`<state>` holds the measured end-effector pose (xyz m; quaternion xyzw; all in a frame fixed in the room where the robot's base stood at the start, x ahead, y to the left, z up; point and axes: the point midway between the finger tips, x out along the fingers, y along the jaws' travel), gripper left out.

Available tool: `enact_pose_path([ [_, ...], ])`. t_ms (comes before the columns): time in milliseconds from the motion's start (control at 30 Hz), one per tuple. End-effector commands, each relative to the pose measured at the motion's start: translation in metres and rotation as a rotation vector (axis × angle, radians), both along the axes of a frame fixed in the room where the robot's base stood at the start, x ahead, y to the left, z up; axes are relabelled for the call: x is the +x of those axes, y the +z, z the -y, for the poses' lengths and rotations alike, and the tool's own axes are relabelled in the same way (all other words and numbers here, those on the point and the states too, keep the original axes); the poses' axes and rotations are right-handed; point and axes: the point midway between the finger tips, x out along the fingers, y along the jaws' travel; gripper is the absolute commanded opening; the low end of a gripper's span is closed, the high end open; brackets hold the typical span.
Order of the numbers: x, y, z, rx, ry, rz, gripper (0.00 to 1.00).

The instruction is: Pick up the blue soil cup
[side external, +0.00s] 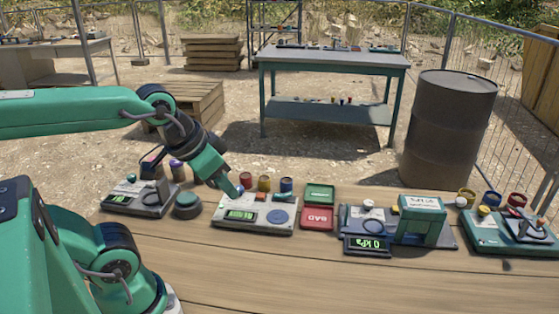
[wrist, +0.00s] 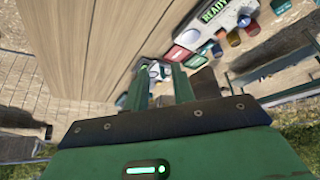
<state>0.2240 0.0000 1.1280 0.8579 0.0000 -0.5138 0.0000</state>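The blue soil cup (side external: 286,185) stands upright behind the right part of a white READY station (side external: 255,214). To its left stand a yellow cup (side external: 264,184) and a red cup (side external: 245,180). My gripper (side external: 233,192) points down and right, in front of the red cup and left of the blue cup in the side view. In the wrist view my gripper (wrist: 160,90) has its two green fingers apart with nothing between them.
A green tray (side external: 319,194) and a red BAD tray (side external: 317,218) stand right of the station. A kPa device (side external: 398,220) stands further right. A round dark green knob (side external: 187,206) is left of the station. The front of the wooden table (side external: 260,275) is clear.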

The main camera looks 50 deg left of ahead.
Motion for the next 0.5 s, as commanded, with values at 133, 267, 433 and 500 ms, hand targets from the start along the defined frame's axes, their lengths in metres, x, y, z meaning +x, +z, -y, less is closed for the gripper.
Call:
enact_pose_path([
  [133, 0.0, 0.0, 0.0, 0.0, 0.0, 0.0, 0.55],
  [267, 0.0, 0.0, 0.0, 0.0, 0.0, 0.0, 0.63],
  [433, 0.0001, 0.0, 0.0, 0.0, 0.0, 0.0, 0.63],
  [500, 0.0007, 0.0005, -0.0002, 0.0, -0.001, -0.001, 0.63],
])
